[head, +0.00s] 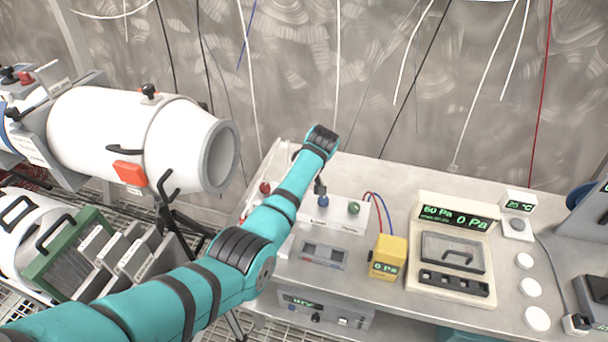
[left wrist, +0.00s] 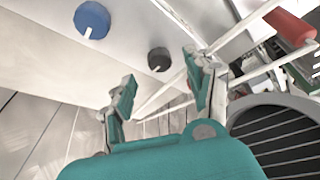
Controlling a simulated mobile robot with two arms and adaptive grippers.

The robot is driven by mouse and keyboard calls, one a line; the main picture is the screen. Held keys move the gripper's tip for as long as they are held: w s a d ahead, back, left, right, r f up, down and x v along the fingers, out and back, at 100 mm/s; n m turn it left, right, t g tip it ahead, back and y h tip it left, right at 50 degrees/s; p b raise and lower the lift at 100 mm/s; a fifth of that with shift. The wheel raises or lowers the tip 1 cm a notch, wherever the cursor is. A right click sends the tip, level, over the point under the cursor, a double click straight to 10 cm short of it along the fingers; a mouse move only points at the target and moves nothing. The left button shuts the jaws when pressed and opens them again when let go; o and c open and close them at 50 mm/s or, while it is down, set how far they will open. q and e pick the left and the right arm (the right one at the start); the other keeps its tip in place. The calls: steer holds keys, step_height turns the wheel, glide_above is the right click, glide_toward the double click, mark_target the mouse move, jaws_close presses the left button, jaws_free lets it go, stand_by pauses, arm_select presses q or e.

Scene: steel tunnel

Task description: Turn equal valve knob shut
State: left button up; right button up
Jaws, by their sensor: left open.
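My arm covers part of the panel in the head view. My right gripper is not in view.
Right of the panel stand a yellow meter (head: 388,258) reading 0 Pa and a cream pressure display (head: 453,245) showing 60 Pa and 0 Pa. A large white cylinder (head: 130,135) is at the left. Cables hang along the steel wall behind the table.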

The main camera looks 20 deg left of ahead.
arm_select(q)
steer(key=v, duration=0.7)
steer(key=shift+d+r, duration=0.2)
steer(key=shift+r, duration=0.1)
steer(key=shift+s+f, duration=0.1)
steer(key=shift+s, duration=0.05)
